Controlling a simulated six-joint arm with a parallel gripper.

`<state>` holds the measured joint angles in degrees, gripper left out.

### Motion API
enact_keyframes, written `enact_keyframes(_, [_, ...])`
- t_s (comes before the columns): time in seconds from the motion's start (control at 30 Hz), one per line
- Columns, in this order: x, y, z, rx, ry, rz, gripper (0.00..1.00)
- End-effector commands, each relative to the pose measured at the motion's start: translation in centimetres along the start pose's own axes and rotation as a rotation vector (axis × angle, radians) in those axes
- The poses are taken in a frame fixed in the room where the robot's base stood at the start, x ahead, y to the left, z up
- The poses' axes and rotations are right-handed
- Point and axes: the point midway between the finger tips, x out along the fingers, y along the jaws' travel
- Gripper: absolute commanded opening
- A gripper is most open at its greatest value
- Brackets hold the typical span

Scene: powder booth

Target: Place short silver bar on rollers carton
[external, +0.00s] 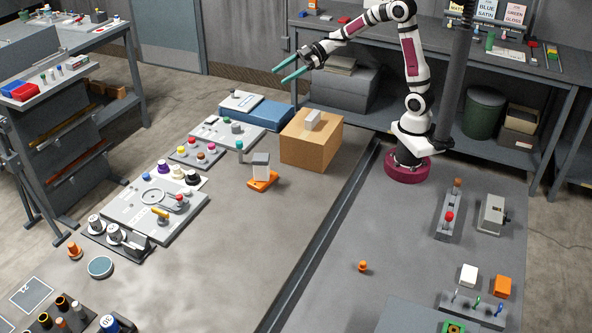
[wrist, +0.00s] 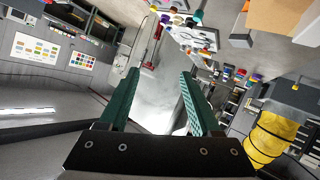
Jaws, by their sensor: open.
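The rollers carton (external: 298,152) is a brown cardboard box on the grey floor area near the centre, and part of it shows at the upper right of the wrist view (wrist: 272,14). A short silver-grey block (external: 313,119), which looks like the short silver bar, lies on the carton's top face. A pale block also shows beside the carton at the right edge of the wrist view (wrist: 309,27). My gripper (external: 280,75) is raised above and behind the carton, left of my base. Its two teal fingers are open in the wrist view (wrist: 160,75), with nothing between them.
An orange stand with a grey block (external: 262,180) is left of the carton. Blue and grey boxes (external: 264,113) stand behind it. Several trays with jars and knobs line the left side. A dark groove (external: 318,243) runs right of the carton. The front middle surface is clear.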

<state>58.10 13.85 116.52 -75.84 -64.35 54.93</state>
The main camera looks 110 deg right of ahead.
Motion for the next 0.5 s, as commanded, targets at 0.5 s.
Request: enact_keyframes(0.5, [-14.5, -31.7, 4.7, 0.847, -1.094, 0.108, 0.65])
